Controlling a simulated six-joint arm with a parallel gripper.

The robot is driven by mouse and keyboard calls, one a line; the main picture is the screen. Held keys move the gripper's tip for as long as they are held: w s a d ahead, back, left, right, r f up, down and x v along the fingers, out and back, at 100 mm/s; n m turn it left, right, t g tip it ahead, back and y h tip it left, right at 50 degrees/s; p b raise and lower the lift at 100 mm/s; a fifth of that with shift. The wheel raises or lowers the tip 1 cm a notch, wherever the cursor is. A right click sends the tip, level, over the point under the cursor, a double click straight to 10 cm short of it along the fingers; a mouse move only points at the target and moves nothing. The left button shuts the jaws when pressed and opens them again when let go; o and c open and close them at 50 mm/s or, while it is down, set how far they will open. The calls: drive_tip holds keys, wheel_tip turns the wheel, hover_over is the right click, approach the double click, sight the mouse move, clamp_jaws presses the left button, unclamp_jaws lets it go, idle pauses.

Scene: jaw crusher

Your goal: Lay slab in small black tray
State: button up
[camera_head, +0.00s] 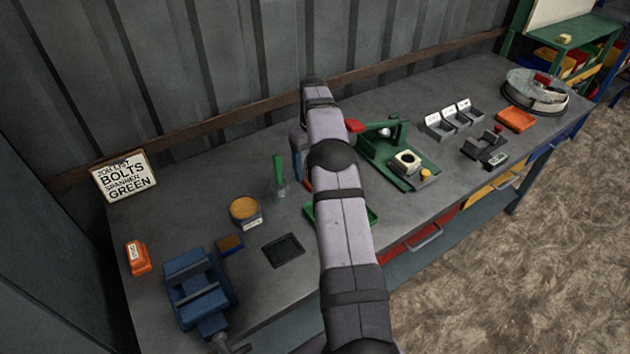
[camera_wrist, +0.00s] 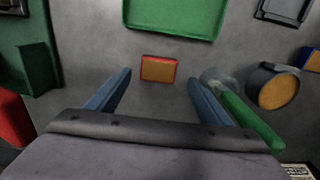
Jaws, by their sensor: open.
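A small slab with a tan top and red sides (camera_wrist: 159,69) lies flat on the bench in the wrist view, ahead of and between my fingertips. In the head view it is mostly hidden by my arm. My gripper (camera_wrist: 160,80) is open, its blue fingers either side of the slab's line with gaps on both sides; no contact shows. A similar slab with blue sides (camera_head: 230,243) lies farther left in the head view. A small, shallow black tray (camera_head: 283,250) lies on the bench, empty; part of it shows at the wrist view's top right (camera_wrist: 286,9).
A green tray (camera_wrist: 177,14) lies beyond the red-sided slab. A glass with a green-handled tool (camera_head: 279,177) and a round tub (camera_head: 244,211) stand close by. The green crusher base (camera_head: 402,160) is right of my arm; a blue vise (camera_head: 197,287) stands front left.

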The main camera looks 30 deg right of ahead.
drive_tip(key=shift+s+d+f+p, duration=0.15)
drive_tip(key=shift+f+p, duration=0.7)
drive_tip(key=shift+f, duration=1.25)
drive_tip(key=c, duration=1.6)
drive_tip(key=shift+r, duration=0.1)
wheel_tip(320, 180, up, 10)
drive_tip(key=b, duration=0.2)
drive_tip(key=shift+r, duration=0.1)
